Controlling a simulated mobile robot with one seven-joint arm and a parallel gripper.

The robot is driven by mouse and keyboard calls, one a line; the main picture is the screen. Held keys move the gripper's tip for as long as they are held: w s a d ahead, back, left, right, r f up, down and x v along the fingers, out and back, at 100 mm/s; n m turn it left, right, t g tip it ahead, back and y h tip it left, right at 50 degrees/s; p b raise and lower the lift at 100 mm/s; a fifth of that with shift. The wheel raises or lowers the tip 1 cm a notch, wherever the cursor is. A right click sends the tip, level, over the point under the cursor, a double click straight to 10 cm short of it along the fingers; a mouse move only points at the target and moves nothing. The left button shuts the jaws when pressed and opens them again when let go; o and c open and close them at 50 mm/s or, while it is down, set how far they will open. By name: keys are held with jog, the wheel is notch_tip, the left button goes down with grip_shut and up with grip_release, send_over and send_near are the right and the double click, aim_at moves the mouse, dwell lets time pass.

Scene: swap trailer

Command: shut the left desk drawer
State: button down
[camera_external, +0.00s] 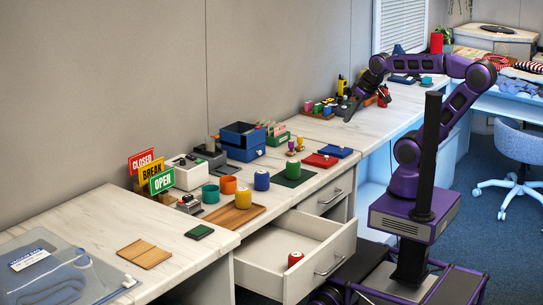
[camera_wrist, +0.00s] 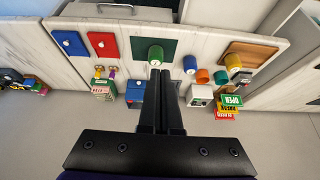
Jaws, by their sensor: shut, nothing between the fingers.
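The left desk drawer (camera_external: 325,245) is pulled well out from the white desk in the external view. Its front panel has a metal handle (camera_external: 329,264), and a red object with a pale top (camera_external: 295,258) stands inside. My gripper (camera_external: 348,118) is above the back part of the desk, up and to the right of the drawer in the picture, and apart from it. In the wrist view my gripper (camera_wrist: 160,73) has its two dark fingers together with nothing between them. Pale furniture parts show at that view's top edge; I cannot tell which belongs to the drawer.
A second drawer (camera_external: 331,196) right of the open one looks shut. The desktop holds a wooden tray (camera_external: 228,217), a green mat (camera_external: 302,168), colored containers, and OPEN, BREAK and CLOSED signs (camera_external: 160,182). Open floor lies right of my base.

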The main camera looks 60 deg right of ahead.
jog(key=w+d+r+m+t+h+p, duration=0.1)
jog(key=w+d+r+m+t+h, duration=0.15)
jog(key=w+d+r, duration=0.55)
jog(key=w+d+r+m+t+h, duration=0.1)
jog(key=w+d+r+m+h, duration=0.35)
jog(key=d, duration=0.85)
jog(key=w+d+r+m+t+h+p, duration=0.1)
jog(key=w+d+r, duration=0.3)
jog(key=d+r, duration=0.5)
jog(key=w+d+r+m+t+h+p, duration=0.1)
jog(key=d+r+h, duration=0.5)
jog(key=d+r, duration=0.8)
notch_tip(320, 180, up, 2)
jog(key=shift+w+m+t, duration=0.45)
jog(key=shift+m, duration=0.25)
jog(key=shift+d+f, duration=0.1)
